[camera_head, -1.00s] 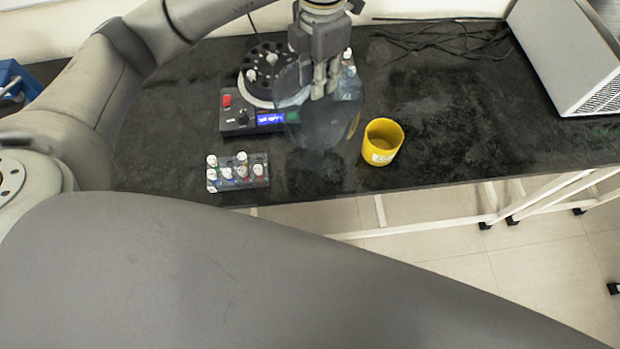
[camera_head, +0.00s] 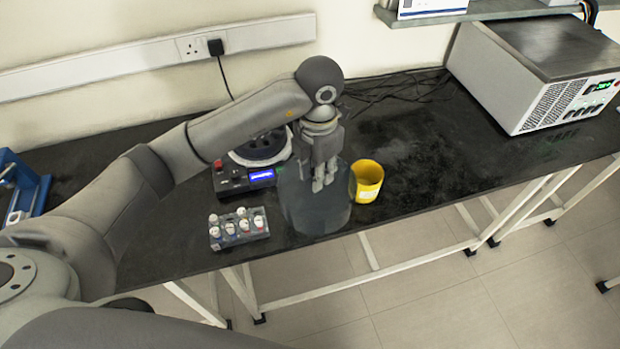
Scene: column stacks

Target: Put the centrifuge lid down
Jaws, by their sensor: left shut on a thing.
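The centrifuge lid (camera_head: 312,212) is a smoky, see-through round cover near the front edge of the black bench. My left gripper (camera_head: 322,184) points down at its top and is shut on it. The lid looks level and low over the bench; I cannot tell whether it touches the surface. The centrifuge (camera_head: 235,180) stands behind and to the left, with a blue lit display and its round top uncovered. My forearm hides part of its rotor. My right gripper is not in view.
A yellow cup (camera_head: 368,183) stands just right of the lid. A rack of white-capped tubes (camera_head: 239,230) sits to its left. A large instrument box (camera_head: 535,75) stands at the back right. The bench (camera_head: 440,160) is clear right of the cup.

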